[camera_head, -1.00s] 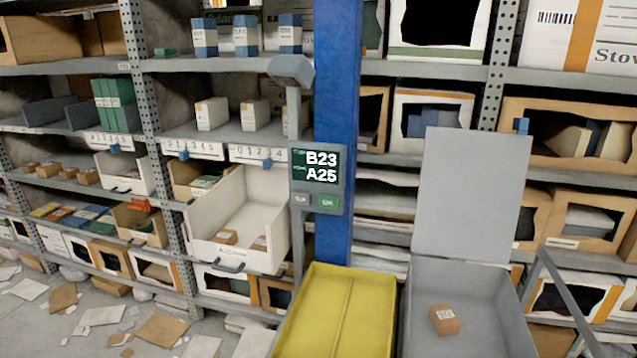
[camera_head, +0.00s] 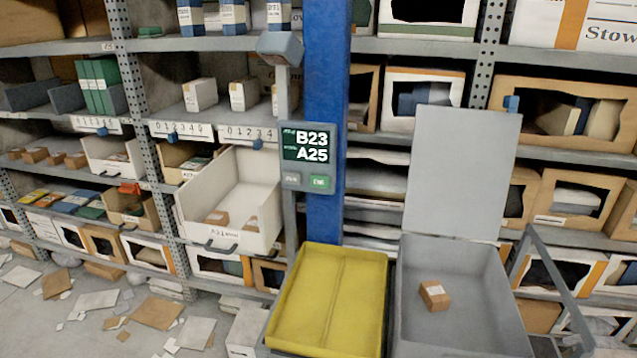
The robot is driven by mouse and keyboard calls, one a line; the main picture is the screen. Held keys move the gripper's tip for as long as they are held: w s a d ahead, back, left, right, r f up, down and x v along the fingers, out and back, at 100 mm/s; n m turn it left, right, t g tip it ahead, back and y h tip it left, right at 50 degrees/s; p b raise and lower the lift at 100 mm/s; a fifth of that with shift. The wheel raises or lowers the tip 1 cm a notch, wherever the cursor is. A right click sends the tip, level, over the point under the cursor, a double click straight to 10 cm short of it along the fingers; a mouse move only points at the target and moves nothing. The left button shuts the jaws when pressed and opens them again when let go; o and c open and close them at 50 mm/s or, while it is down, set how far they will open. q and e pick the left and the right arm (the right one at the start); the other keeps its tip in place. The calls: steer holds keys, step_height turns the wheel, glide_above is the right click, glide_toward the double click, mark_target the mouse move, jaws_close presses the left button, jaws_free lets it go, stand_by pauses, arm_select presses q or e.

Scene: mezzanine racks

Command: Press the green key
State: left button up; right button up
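The green key (camera_head: 319,182) is a small green rectangle at the lower right of a grey terminal (camera_head: 308,167). The terminal is mounted in front of a blue post. Its dark screen (camera_head: 309,145) reads B23 above A25 in white. A grey key (camera_head: 291,179) sits left of the green key. Nothing covers the green key. Neither of my grippers shows in the head view.
A yellow tray (camera_head: 331,301) stands below the terminal. Right of it is a grey bin (camera_head: 462,325) with a raised lid (camera_head: 462,170) and a small brown box (camera_head: 434,295) inside. A white drawer (camera_head: 228,222) juts from the left rack. Litter lies on the floor at lower left.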

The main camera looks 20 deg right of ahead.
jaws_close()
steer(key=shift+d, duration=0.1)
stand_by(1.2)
